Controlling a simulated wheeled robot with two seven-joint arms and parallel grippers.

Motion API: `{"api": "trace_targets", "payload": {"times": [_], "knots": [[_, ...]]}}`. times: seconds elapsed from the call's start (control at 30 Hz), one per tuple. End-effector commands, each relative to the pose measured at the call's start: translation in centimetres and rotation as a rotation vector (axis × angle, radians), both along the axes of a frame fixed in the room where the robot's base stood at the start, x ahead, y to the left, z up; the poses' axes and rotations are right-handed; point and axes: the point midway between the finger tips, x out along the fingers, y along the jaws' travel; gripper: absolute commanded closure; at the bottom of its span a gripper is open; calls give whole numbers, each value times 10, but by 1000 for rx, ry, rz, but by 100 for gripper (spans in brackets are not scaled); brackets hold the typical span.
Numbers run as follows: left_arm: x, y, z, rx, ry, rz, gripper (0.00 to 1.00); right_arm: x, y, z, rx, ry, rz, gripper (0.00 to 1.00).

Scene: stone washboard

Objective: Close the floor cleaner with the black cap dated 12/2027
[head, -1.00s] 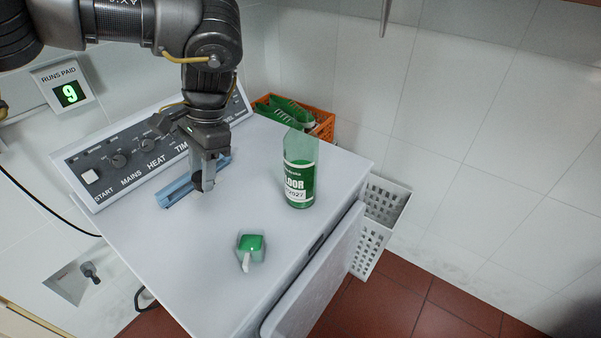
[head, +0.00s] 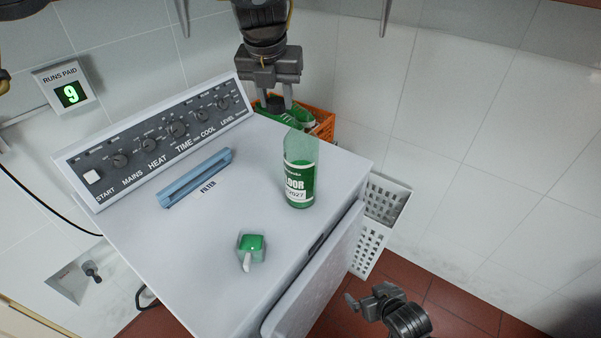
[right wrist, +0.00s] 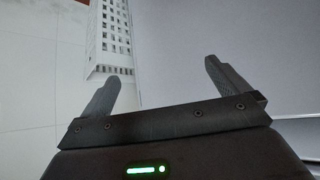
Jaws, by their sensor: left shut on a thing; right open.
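The floor cleaner (head: 300,178) is a clear green bottle standing upright on the white machine top; its label reads "LOOR" and "2027", and no cap shows on it. My left gripper (head: 278,100) is shut on a small dark cap (head: 276,103) and holds it above and slightly left of the bottle, towards the back. The date on the cap cannot be read. My right gripper (head: 362,304) is open and empty, low in front of the machine; its spread fingers also show in the right wrist view (right wrist: 165,88).
A small green container with a white part (head: 251,248) sits near the front of the machine top (head: 190,255). A blue filter bar (head: 195,178) lies by the control panel (head: 150,145). An orange crate (head: 322,122) is behind the bottle. White baskets (head: 385,200) hang at the right.

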Motion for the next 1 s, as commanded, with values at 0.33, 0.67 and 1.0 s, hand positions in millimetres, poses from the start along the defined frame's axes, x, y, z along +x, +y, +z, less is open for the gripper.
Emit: {"api": "trace_targets", "payload": {"times": [0.33, 0.67, 1.0], "knots": [[23, -39, 39, 2, -2, -696, 85, 73, 56, 155, 146, -368, 172, 0], [24, -44, 44, 3, 1, -800, 85, 144, 104, 248, 392, -644, 535, 0], [26, -46, 47, 5, 2, -845, 85, 166, 92, 297, 534, -648, 780, 0]]}}
